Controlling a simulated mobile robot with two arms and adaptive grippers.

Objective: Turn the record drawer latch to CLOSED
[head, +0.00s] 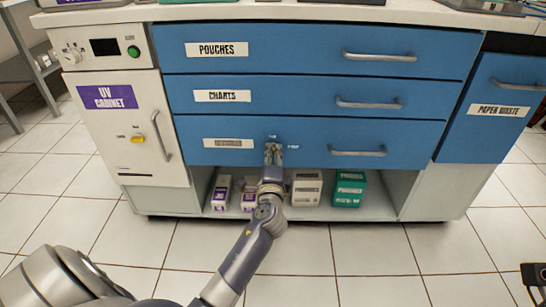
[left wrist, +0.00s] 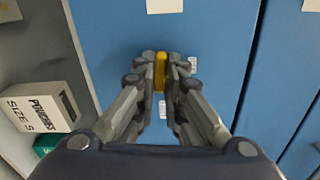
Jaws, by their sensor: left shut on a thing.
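The record drawer (head: 400,134) is the lowest blue drawer; its label is too blurred to read. My left gripper (head: 273,150) is at its front in the head view. In the left wrist view the gripper (left wrist: 160,72) is shut on the yellow latch (left wrist: 160,70), one finger on each side. The latch lies lengthwise along the picture's vertical there. Two small white labels sit beside it, too small to read. In the head view the fingers mostly hide the latch. The drawer looks shut.
Above are the pouches drawer (head: 300,50) and charts drawer (head: 300,97). The UV cabinet (head: 130,165) stands left, the paper waste front (head: 495,125) right. Several boxes, among them a green one (head: 349,189), stand on the open shelf below. The tiled floor ahead is clear.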

